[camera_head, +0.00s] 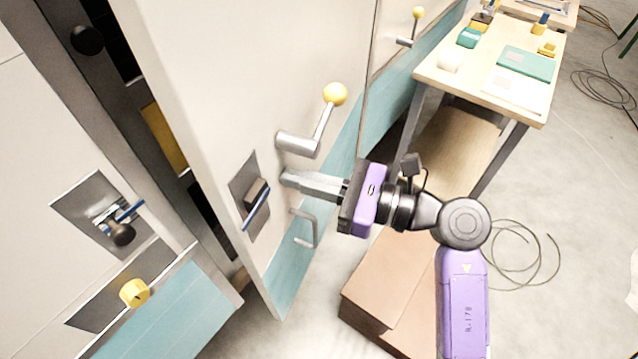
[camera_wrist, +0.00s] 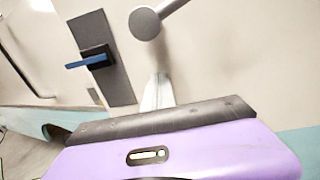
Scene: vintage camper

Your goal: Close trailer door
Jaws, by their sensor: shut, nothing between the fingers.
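The trailer door (camera_head: 230,60) is a white panel with a teal lower band, standing ajar with a dark gap between its edge and the trailer wall at left. Its outer face carries a grey latch plate (camera_head: 250,190) with a blue-edged lever, a metal crank handle (camera_head: 312,140) with a yellow ball, and a small grab handle (camera_head: 305,228). My gripper (camera_head: 287,178) is shut and empty, its fingertips at the door face just below the crank handle base and right of the latch plate. In the wrist view the closed fingers (camera_wrist: 158,92) point at the white panel; contact is unclear.
The trailer wall (camera_head: 30,120) at left has a latch plate (camera_head: 98,212) and a yellow knob (camera_head: 135,292). Brown boxes or steps (camera_head: 390,285) stand below my arm. A workbench (camera_head: 425,70) with items stands at upper right. Cables (camera_head: 530,265) lie on the floor.

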